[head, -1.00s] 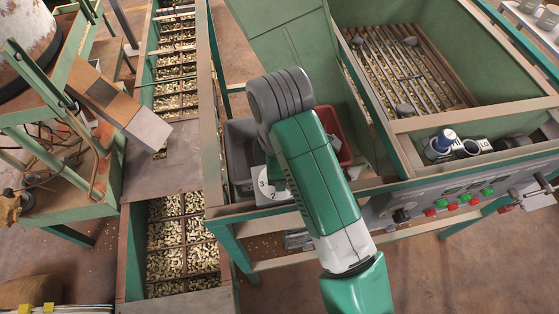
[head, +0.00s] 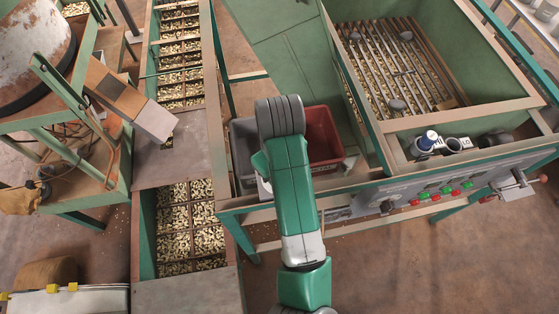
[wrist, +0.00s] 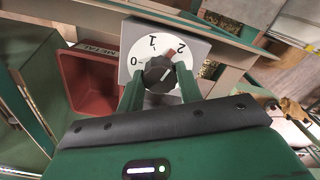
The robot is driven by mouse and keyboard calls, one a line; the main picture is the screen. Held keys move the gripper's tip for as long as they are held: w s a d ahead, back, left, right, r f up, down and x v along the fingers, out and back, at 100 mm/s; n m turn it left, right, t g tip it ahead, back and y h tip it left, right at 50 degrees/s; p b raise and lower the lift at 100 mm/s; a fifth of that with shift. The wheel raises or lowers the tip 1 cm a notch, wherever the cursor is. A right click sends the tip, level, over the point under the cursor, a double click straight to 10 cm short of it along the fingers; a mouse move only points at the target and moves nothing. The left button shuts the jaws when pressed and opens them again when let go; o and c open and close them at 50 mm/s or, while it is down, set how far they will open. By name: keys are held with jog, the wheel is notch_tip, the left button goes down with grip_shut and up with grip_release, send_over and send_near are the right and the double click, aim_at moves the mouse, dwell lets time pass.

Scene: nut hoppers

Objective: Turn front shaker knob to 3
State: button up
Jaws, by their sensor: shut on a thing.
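The shaker knob (wrist: 153,74) is round and black, with a pale line on its face. It sits on a white dial (wrist: 140,48) where 0, 1 and 2 can be read. A small red mark shows at the knob's upper right edge, near the 2. The 3 is not visible in the wrist view. My gripper (wrist: 161,88) is shut on the knob, one green finger on each side. In the head view my arm hides the gripper and knob; only a small pale bit of the dial plate (head: 264,188) shows.
A red bin (head: 325,140) stands behind the dial, also in the wrist view (wrist: 88,85). A grey bin (head: 243,150) is beside it. A control panel with red and green buttons (head: 440,191) lies right. Trays of nuts (head: 190,228) stand left.

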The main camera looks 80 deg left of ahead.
jog(key=m+p, duration=0.2)
jog(key=m, duration=0.1)
jog(key=m+p, duration=0.1)
jog(key=shift+s+r+m+p, duration=0.1)
jog(key=shift+r+m+p, duration=0.2)
jog(key=shift+p, duration=0.1)
jog(key=m+p, duration=0.4)
jog(key=shift+m, duration=0.3)
jog(key=m+p, duration=0.2)
jog(key=m, duration=0.1)
jog(key=shift+f, duration=0.15)
jog(key=shift+m, duration=1)
jog(key=shift+f+m, duration=0.1)
jog(key=shift+m, duration=0.2)
jog(key=o, duration=1)
